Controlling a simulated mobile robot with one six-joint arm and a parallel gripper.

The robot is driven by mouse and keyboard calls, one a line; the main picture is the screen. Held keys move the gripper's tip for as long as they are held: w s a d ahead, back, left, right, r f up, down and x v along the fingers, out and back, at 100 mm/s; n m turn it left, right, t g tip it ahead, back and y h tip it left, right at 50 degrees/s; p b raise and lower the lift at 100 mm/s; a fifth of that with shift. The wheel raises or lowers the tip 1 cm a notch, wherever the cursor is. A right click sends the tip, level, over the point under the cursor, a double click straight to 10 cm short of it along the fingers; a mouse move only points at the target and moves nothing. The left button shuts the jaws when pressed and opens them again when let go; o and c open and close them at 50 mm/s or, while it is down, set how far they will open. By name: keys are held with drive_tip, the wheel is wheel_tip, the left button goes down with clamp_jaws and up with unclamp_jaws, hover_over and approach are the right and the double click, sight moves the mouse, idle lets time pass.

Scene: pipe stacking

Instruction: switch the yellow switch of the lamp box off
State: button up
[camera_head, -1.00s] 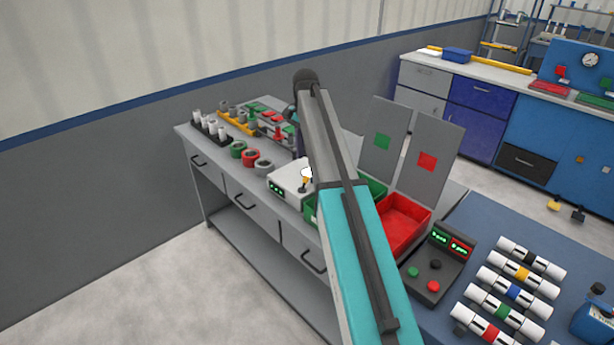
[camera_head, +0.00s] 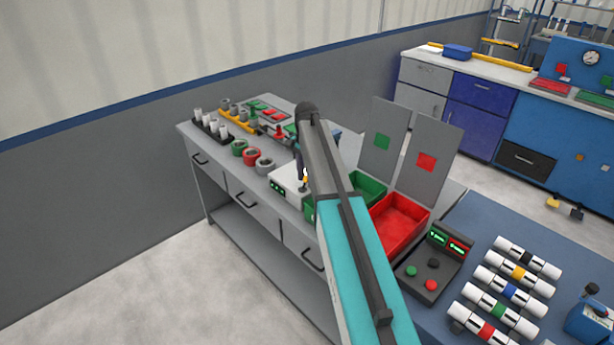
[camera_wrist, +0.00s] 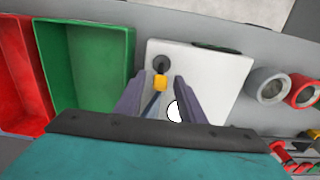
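The lamp box is a white box (camera_head: 285,181) on the grey workbench, partly hidden behind my arm in the head view. In the wrist view its white top (camera_wrist: 218,70) lies under my gripper. The yellow switch (camera_wrist: 160,82) is a small yellow-tipped lever by a dark round base; it also shows in the head view (camera_head: 306,181). My gripper (camera_wrist: 158,80) is open, its two fingers on either side of the yellow tip. I cannot tell whether they touch it. A white round lamp (camera_wrist: 174,111) shows beside the right finger, partly covered by it.
A green bin (camera_wrist: 95,65) and a red bin (camera_wrist: 18,70) stand left of the box in the wrist view. Grey and red rings (camera_wrist: 268,86) lie to its right. Upright panels (camera_head: 428,160) stand behind the bins. A button console (camera_head: 433,262) sits nearer.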

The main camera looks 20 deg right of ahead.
sight(303, 186)
drive_tip(key=shift+c, duration=0.2)
clamp_jaws()
drive_tip(key=shift+s+a+h+b, duration=0.15)
drive_tip(key=shift+h+b, duration=0.15)
drive_tip(key=a+h+b, duration=0.1)
drive_tip(key=t+h+b, duration=0.1)
drive_tip(key=h+b, duration=0.1)
drive_tip(key=shift+s+a+f+t, duration=0.1)
drive_tip(key=shift+s+a+t, duration=0.2)
drive_tip(key=shift+s+a, duration=0.05)
drive_tip(key=h+b, duration=0.1)
drive_tip(key=b, duration=0.1)
drive_tip(key=a+t+h+b, duration=0.1)
drive_tip(key=h+b, duration=0.1)
drive_tip(key=a+h+b, duration=0.1)
drive_tip(key=b, duration=0.1)
drive_tip(key=shift+s+f+t+h+b, duration=0.2)
drive_tip(key=shift+s+t+h+b, duration=0.1)
drive_tip(key=shift+t+b, duration=0.1)
drive_tip(key=shift+a+t+h+b, duration=0.25)
drive_tip(key=shift+h+b, duration=0.25)
drive_tip(key=shift+b, duration=0.4)
drive_tip(key=shift+r, duration=0.1)
drive_tip(key=shift+s, duration=0.1)
